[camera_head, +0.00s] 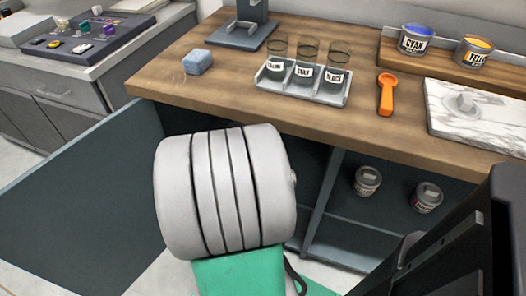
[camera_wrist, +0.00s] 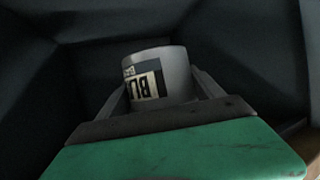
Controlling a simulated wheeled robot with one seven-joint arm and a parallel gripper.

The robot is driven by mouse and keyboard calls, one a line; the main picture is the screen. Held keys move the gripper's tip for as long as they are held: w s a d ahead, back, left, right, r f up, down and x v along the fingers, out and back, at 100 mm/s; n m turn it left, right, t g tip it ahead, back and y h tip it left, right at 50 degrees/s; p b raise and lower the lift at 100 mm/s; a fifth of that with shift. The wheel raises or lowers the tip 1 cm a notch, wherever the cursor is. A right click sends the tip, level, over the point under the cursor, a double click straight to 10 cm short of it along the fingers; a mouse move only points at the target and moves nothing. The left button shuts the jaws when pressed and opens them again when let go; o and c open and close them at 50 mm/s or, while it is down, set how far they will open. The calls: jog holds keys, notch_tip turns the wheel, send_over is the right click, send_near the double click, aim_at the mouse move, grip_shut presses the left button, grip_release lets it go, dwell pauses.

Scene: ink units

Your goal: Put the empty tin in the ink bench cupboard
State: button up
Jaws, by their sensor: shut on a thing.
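A grey tin (camera_wrist: 172,68) with a black and cream label sits between the two fingers of my gripper (camera_wrist: 160,92) in the wrist view. The fingers are shut on its sides. The label is only partly readable, and the inside of the tin does not show. Dark panels surround the tin in that view. In the head view, the ink bench cupboard (camera_head: 332,190) is under the wooden worktop, with its dark door (camera_head: 75,205) swung open at the left. My arm covers much of the cupboard's left part there, and hides my fingers and the held tin.
Two small tins (camera_head: 367,180) (camera_head: 427,197) stand in the right compartment, beyond a divider (camera_head: 322,200). On the worktop (camera_head: 190,112) are a tray of labelled jars (camera_head: 303,82), an orange tool (camera_head: 386,94), a blue block (camera_head: 197,62) and a marble slab (camera_head: 485,125).

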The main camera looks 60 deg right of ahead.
jog(key=s+d+f+m+g+h+b, duration=0.1)
jog(key=s+d+f+m+g+b, duration=0.2)
jog(key=s, duration=0.6)
jog(key=s+d+f+m+g+h+b, duration=0.1)
jog(key=s+d+f+g+b, duration=0.2)
jog(key=s, duration=0.6)
jog(key=shift+t, duration=0.6)
jog(key=w+d+f+b, duration=0.2)
jog(key=w+f, duration=0.1)
jog(key=w+d+f+b, duration=0.2)
jog(key=w+f, duration=0.2)
jog(key=w+d+f+b, duration=0.2)
jog(key=w+f, duration=0.1)
jog(key=w, duration=0.1)
jog(key=shift+w+f+b, duration=0.1)
jog(key=shift+f+b, duration=0.1)
jog(key=shift+b, duration=0.1)
jog(key=shift+w+d+f+b, duration=0.1)
jog(key=shift+w+f+b, duration=0.1)
jog(key=shift+f+b, duration=0.65)
jog(key=shift+w+d+f+b, duration=0.15)
jog(key=shift+f+b, duration=0.3)
jog(key=shift+f, duration=0.75)
jog(key=o, duration=2)
jog(key=shift+a, duration=0.15)
jog(key=shift+c, duration=0.2)
